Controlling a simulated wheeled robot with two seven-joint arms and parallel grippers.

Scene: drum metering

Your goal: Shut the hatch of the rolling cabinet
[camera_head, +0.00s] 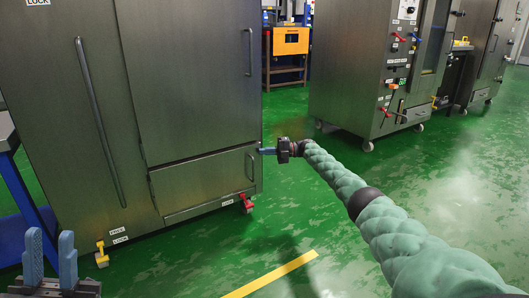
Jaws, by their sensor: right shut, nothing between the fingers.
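The rolling cabinet (131,140) is a tall grey metal box filling the left of the head view. Its hatch (203,181) is the small lower door with an upright handle (250,167) near its right edge. The hatch looks about flush with the front; a small gap cannot be ruled out. My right gripper (264,151) is shut and empty, its blue fingertips at the hatch's upper right corner. I cannot tell whether they touch it. My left gripper (50,258) is at the lower left, its two blue fingers upright and apart, with nothing between them.
The cabinet stands on castors, one with a yellow brake (101,255) and one with a red brake (246,204). Another metal cabinet (350,85) stands at the back right. An orange-fronted bench (290,41) is behind. The green floor (225,255) in front is clear.

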